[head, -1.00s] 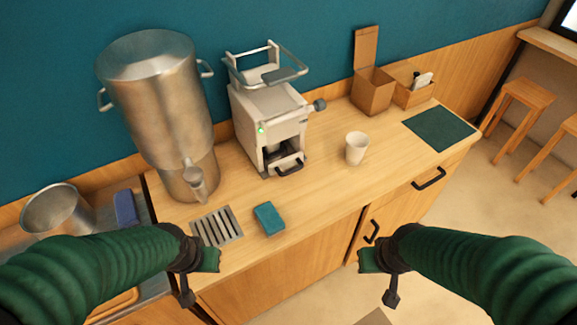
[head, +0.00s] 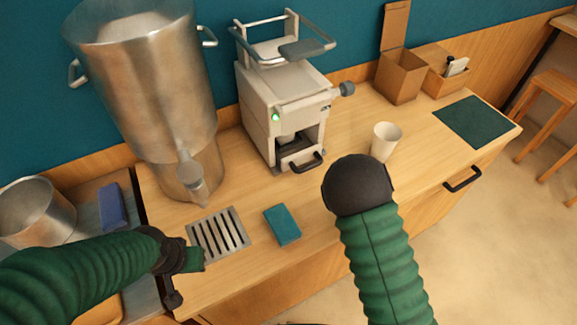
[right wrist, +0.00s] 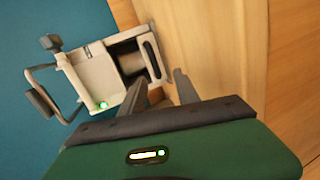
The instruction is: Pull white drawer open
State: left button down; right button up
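The white machine (head: 268,112) stands on the wooden counter with a green light on its front. Its white drawer (head: 295,155) is low on the front, with a black handle (head: 308,163); the handle also shows in the right wrist view (right wrist: 152,60). My right gripper (right wrist: 160,82) is open and empty, with its two fingers pointing toward the drawer front, close to the handle and apparently short of it. In the head view the dark end of my right arm hides its fingers. My left gripper (head: 185,268) hangs over the counter's front left; its finger opening is unclear.
A large steel dispenser (head: 150,90) stands left of the machine. A white cup (head: 385,142) stands to its right. A teal sponge (head: 282,224) and metal drain grate (head: 218,234) lie in front. Cardboard boxes (head: 400,80) and a dark green mat (head: 475,122) are farther right.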

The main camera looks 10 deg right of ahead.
aim_at(306, 170)
jog(key=shift+s+a+r+n+y, duration=0.1)
jog(key=shift+a+r+n+y, duration=0.15)
jog(key=shift+a+n+y, duration=0.5)
jog(key=shift+w+n, duration=0.25)
jog(key=shift+w, duration=0.1)
jog(key=p+x, duration=0.1)
jog(key=x, duration=1.4)
jog(key=shift+w+d+r, duration=0.1)
jog(key=shift+w, duration=0.3)
jog(key=shift+d, duration=0.2)
jog(key=shift+a, duration=0.2)
grip_shut()
jog(key=shift+f, duration=0.25)
